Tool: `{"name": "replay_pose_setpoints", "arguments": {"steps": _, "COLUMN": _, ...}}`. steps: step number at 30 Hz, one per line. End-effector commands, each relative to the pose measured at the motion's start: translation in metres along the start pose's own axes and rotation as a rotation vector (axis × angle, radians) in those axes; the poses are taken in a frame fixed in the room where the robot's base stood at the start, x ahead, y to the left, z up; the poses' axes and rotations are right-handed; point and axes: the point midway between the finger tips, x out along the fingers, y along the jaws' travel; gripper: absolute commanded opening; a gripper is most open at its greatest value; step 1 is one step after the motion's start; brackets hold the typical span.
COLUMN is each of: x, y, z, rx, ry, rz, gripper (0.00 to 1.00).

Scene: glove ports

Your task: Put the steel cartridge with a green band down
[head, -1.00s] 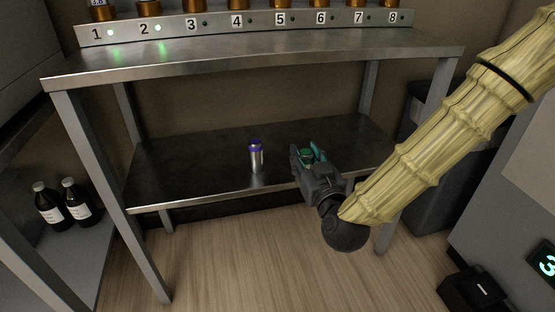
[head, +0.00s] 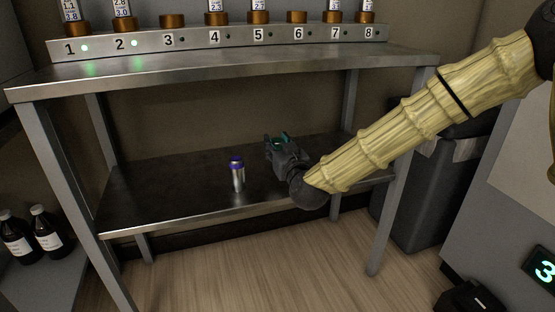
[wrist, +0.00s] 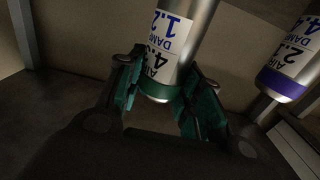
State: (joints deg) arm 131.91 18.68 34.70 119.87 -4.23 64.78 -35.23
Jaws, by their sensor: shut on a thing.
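The steel cartridge with a green band (wrist: 172,60) is between the teal-padded fingers of my gripper (wrist: 165,100) in the wrist view, with its green band at the fingers and a printed white label beyond it. My gripper is shut on it. In the head view my gripper (head: 278,143) is over the lower shelf (head: 165,190), behind and right of a steel cartridge with a purple band (head: 238,175). The held cartridge is mostly hidden there, and I cannot tell whether it touches the shelf. The purple-banded cartridge also shows at right in the wrist view (wrist: 290,65).
The upper shelf (head: 240,60) lies above my gripper and carries a numbered rack (head: 190,38); lights 1 and 2 glow green. Table legs (head: 350,110) stand at the sides. The left part of the lower shelf is clear. Dark bottles (head: 48,230) stand at far left.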

Motion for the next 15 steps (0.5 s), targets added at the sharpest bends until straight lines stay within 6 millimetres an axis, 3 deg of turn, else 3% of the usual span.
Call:
{"name": "replay_pose_setpoints", "arguments": {"steps": 9, "x": 0.000, "y": 0.000, "z": 0.032, "rx": 0.001, "ry": 0.001, "rz": 0.001, "gripper": 0.00}}
{"name": "replay_pose_setpoints", "arguments": {"steps": 15, "x": 0.000, "y": 0.000, "z": 0.033, "rx": 0.000, "ry": 0.002, "rz": 0.000, "gripper": 0.00}}
